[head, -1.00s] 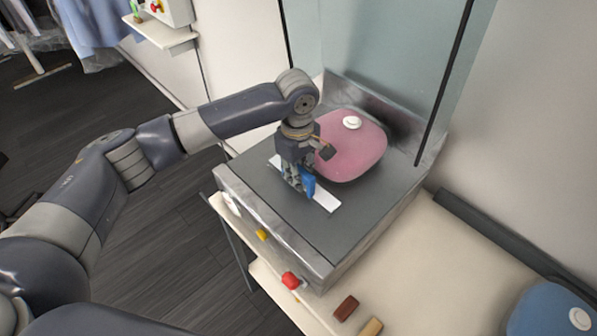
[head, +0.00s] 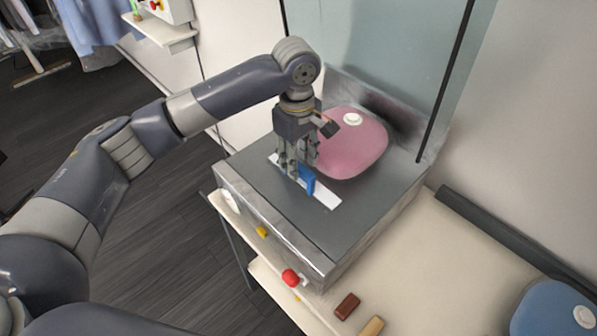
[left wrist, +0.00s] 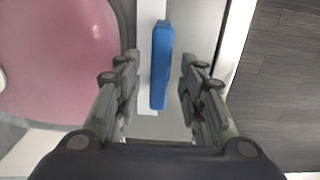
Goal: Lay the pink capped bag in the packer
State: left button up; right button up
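The pink bag (head: 352,150) with its white round cap (head: 352,119) lies flat on the grey bed of the packer (head: 262,196). In the left wrist view the pink bag (left wrist: 58,58) fills the left side. A white strip (head: 325,198) lies in front of the bag, with a blue clip-like piece (head: 307,180) on it. My left gripper (head: 297,176) is just above the strip. In the left wrist view its fingers (left wrist: 160,85) are apart on either side of the blue piece (left wrist: 161,66), with gaps showing. My right gripper is out of view.
A red button (head: 291,277) and a yellow one (head: 262,232) are at the packer's front. Small brown (head: 347,306) and tan blocks (head: 370,328) and a blue capped bag (head: 556,312) lie on the cream table (head: 440,262). A glass panel stands behind the packer.

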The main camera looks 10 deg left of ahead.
pick_arm(q)
notch_tip(320, 180, up, 6)
jog(key=shift+r+b, duration=0.15)
jog(key=shift+b, duration=0.55)
jog(key=shift+s+r, duration=0.1)
jog(key=shift+r, duration=0.5)
jog(key=shift+f, duration=0.1)
